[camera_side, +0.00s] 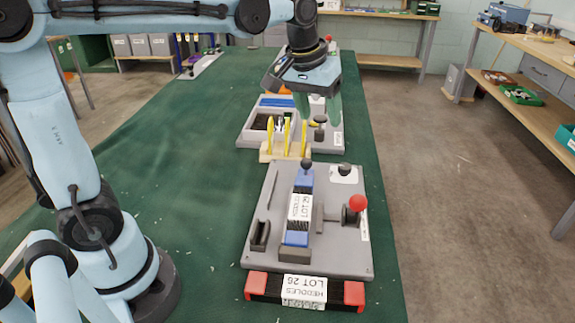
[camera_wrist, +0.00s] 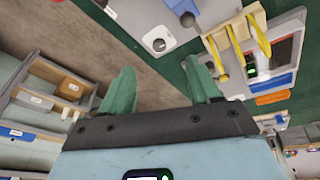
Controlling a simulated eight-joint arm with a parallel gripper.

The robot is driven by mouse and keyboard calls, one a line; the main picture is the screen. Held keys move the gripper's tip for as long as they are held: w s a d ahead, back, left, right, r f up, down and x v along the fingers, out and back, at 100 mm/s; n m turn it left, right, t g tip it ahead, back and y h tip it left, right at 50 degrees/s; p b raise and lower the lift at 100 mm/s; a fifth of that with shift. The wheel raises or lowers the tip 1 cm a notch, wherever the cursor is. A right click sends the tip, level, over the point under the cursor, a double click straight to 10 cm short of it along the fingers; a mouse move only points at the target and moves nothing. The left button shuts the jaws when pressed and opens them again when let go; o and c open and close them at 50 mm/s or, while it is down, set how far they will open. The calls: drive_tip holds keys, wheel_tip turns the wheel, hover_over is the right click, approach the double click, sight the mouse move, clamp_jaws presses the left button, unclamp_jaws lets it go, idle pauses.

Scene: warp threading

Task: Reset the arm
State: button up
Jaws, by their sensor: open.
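My gripper (camera_side: 318,108) hangs above the far part of the green bench, over a grey station (camera_side: 337,138) with a dark-lined tray. In the wrist view, my gripper (camera_wrist: 161,82) shows two green fingers spread apart with nothing between them. It is open and empty. Behind it in the side view, part of the station is hidden. A wooden rack with yellow upright pieces (camera_side: 270,137) stands near and below it, apart from the fingers; the yellow pieces also show in the wrist view (camera_wrist: 235,50).
A near grey board (camera_side: 345,255) carries a blue block with a white label, a black-knobbed lever and a red ball knob (camera_side: 357,203). A red-ended heddles box (camera_side: 257,283) sits at its front. The green bench left of the boards is clear (camera_side: 200,170).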

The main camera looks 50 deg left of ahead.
drive_tip(key=s+f+m+t, duration=0.1)
drive_tip(key=s+f+t, duration=0.1)
drive_tip(key=s, duration=0.4)
drive_tip(key=s+f+m+t, duration=0.1)
drive_tip(key=s+f+m, duration=0.1)
drive_tip(key=s+f, duration=0.2)
drive_tip(key=s, duration=0.2)
drive_tip(key=shift+s+d+f+m+t, duration=0.15)
drive_tip(key=shift+s+f+m+t, duration=0.15)
drive_tip(key=shift+s+t, duration=0.1)
